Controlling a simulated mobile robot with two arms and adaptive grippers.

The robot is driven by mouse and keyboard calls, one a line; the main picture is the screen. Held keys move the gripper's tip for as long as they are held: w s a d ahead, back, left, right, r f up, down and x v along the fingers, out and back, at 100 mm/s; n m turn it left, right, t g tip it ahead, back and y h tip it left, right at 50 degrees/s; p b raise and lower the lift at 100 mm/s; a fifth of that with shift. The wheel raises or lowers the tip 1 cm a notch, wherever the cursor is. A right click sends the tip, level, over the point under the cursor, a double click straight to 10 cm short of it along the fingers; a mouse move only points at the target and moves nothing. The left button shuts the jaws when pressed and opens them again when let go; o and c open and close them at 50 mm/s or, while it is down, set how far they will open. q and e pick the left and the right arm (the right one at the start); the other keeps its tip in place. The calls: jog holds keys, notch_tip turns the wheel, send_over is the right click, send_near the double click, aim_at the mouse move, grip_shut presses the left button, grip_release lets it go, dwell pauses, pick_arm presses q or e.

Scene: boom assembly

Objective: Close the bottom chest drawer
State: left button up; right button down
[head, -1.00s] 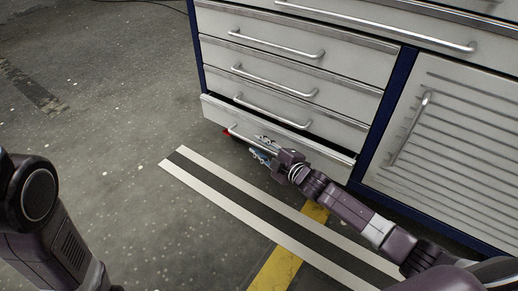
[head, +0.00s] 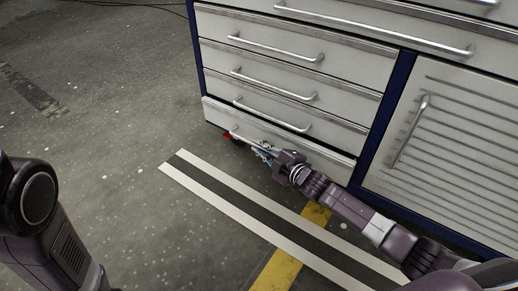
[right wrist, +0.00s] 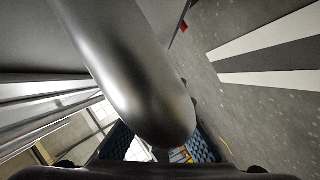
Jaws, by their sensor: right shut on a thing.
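The bottom chest drawer (head: 270,133) is the lowest pale drawer in the left stack of the chest.
Several shut drawers with bar handles (head: 275,83) are above. A slatted cabinet door (head: 450,150) is on the right. A red object (head: 227,136) shows under the chest's left corner. The floor in front is clear, with a striped strip (head: 215,192) and a yellow line (head: 277,270).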

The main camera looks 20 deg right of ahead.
aim_at(265, 140)
jog(key=shift+w+d, duration=0.95)
jog(key=shift+d, duration=0.25)
jog(key=shift+w+d, duration=0.15)
jog(key=shift+d, duration=0.1)
jog(key=c, duration=2.1)
grip_release()
jog(key=shift+w, duration=0.1)
jog(key=shift+o, duration=0.4)
jog(key=v, duration=1.2)
